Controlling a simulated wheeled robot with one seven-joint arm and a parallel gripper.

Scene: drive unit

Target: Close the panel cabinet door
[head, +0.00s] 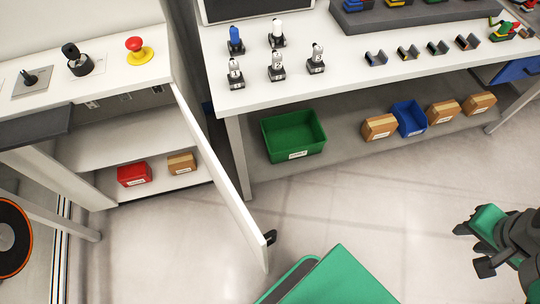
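The panel cabinet (88,190) stands at the left in the head view. Its white door (222,180) is swung wide open and seen almost edge-on, reaching out towards me from the cabinet's right side. A black handle (270,238) sits near the door's free end, on its right side. My gripper (470,248) is at the lower right, well apart from the door and handle. Its dark fingers are spread, and nothing shows between them.
A red box (134,174) and a cardboard box (182,163) sit inside the cabinet. A workbench (330,70) with a green bin (293,134) on its lower shelf stands behind. Bare floor (370,215) lies between door and gripper.

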